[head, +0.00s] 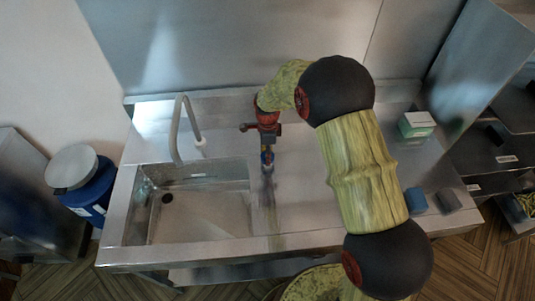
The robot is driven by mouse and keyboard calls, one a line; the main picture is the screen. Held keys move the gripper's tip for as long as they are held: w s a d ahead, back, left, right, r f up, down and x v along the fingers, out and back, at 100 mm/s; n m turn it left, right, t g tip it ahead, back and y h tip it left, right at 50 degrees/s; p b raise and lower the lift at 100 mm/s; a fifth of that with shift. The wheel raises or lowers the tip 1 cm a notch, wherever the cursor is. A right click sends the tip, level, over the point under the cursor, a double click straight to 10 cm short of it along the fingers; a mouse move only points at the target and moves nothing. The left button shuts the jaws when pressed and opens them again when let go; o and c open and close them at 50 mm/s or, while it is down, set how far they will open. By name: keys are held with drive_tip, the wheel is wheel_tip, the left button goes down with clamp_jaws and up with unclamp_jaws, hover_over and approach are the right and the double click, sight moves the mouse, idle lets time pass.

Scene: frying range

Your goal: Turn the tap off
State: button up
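The tap (181,125) is a thin grey gooseneck at the back of the sink (201,213), left of centre in the head view. A small pale fitting (200,142) shows low on its right side; I cannot tell whether this is the handle or which way it is set. No water stream can be made out. My gripper (268,168) hangs over the steel counter, right of the tap and clear of it, near the basin's back right corner. Its fingers are small and dark here, so their opening is unclear. I see nothing held in it.
The steel counter (300,220) is mostly bare right of the basin. A green and white box (416,124) and blue (416,199) and dark grey (448,200) blocks sit at its right. A blue bin (88,190) stands left; a steel wall rises behind.

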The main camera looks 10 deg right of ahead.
idle(0.3)
drive_tip(key=o, duration=1.2)
drive_tip(key=shift+c, duration=0.2)
wheel_tip(320, 180, up, 12)
